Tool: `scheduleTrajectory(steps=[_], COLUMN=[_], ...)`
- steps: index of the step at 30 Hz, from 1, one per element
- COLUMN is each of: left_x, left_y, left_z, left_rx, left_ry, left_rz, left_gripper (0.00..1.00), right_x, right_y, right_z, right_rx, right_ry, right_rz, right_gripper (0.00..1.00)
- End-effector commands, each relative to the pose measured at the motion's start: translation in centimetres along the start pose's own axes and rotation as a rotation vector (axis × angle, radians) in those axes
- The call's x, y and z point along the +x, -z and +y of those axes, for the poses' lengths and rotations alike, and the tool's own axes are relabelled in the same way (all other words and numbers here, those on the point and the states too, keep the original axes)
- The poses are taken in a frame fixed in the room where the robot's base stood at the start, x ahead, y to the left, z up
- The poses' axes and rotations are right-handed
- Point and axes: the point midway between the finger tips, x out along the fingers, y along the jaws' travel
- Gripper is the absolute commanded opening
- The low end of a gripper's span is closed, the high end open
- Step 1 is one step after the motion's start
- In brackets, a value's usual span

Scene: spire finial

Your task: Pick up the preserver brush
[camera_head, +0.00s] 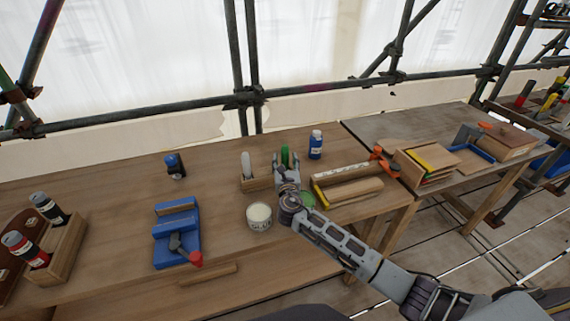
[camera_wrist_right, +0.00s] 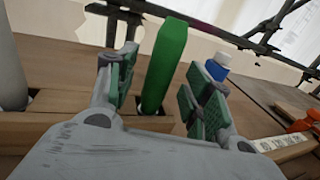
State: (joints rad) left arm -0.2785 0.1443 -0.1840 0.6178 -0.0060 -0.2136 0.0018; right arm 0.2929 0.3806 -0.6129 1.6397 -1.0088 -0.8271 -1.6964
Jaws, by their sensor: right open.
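A green handle (camera_head: 285,155), which I take to be the preserver brush, stands upright in a wooden holder (camera_head: 257,184). Its bristles are hidden. A pale grey handle (camera_head: 246,165) stands in the same holder to its left. My right gripper (camera_head: 288,163) is open at the green handle. In the right wrist view the green handle (camera_wrist_right: 165,62) rises between the two spread fingers of the right gripper (camera_wrist_right: 160,88), with gaps visible on both sides. The holder (camera_wrist_right: 45,128) shows below, partly covered by the gripper. My left gripper is not in view.
A white tub (camera_head: 259,217) stands in front of the holder. A blue-and-white bottle (camera_head: 316,145) stands behind and right. A blue vise-like tool (camera_head: 177,240) is left, and a wooden roll (camera_head: 352,190) and orange clamp (camera_head: 383,161) are right. The table's back left is mostly clear.

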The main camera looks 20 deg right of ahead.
Motion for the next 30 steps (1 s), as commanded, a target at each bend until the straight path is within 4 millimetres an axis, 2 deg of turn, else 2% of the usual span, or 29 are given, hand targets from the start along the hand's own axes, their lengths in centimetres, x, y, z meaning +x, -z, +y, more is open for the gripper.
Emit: scheduleTrajectory(steps=[3,9,24,30], left_x=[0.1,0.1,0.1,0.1], left_y=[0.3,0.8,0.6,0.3], left_z=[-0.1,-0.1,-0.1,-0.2], left_rx=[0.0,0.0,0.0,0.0], left_ry=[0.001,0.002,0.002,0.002], left_rz=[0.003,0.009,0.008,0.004], left_gripper=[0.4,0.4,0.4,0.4], right_x=[1.2,2.2,2.2,2.2], right_y=[0.0,0.0,0.0,0.0], right_z=[0.0,0.0,0.0,0.0], right_rx=[0.0,0.0,0.0,0.0], right_ry=[0.001,0.0,0.0,0.0], right_rz=[-0.001,0.001,0.0,0.0], right_gripper=[0.51,0.51,0.51,0.25])
